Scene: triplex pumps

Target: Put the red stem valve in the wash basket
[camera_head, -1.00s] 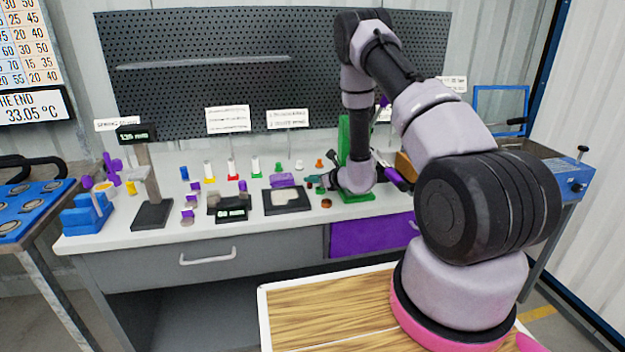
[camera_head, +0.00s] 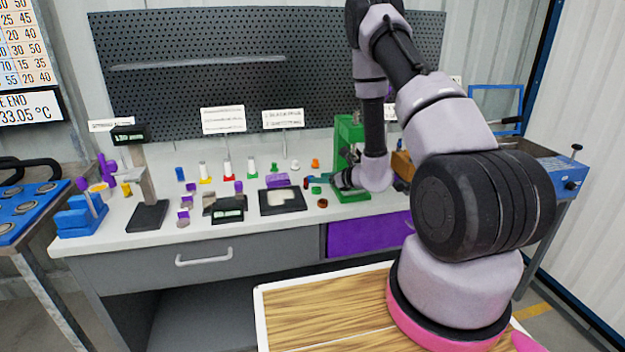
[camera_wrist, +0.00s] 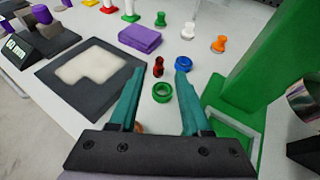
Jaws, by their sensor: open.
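A small dark red part, which looks like the red stem valve (camera_wrist: 158,66), stands on the white bench in the wrist view. It lies just beyond and between the fingertips of my gripper (camera_wrist: 158,80), which is open and empty. In the head view the red part (camera_head: 306,183) is small, just left of my gripper (camera_head: 320,181), beside the green stand. A blue-framed washer unit (camera_head: 565,175) stands at the far right. I cannot make out a wash basket; my arm covers part of that side.
A green ring (camera_wrist: 162,92) and a blue part (camera_wrist: 184,62) sit close to the red part. A black tray (camera_wrist: 60,88) is left, a green stand (camera_wrist: 250,75) right. White (camera_wrist: 188,31), orange (camera_wrist: 219,44) and green (camera_wrist: 160,18) valves stand farther back.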

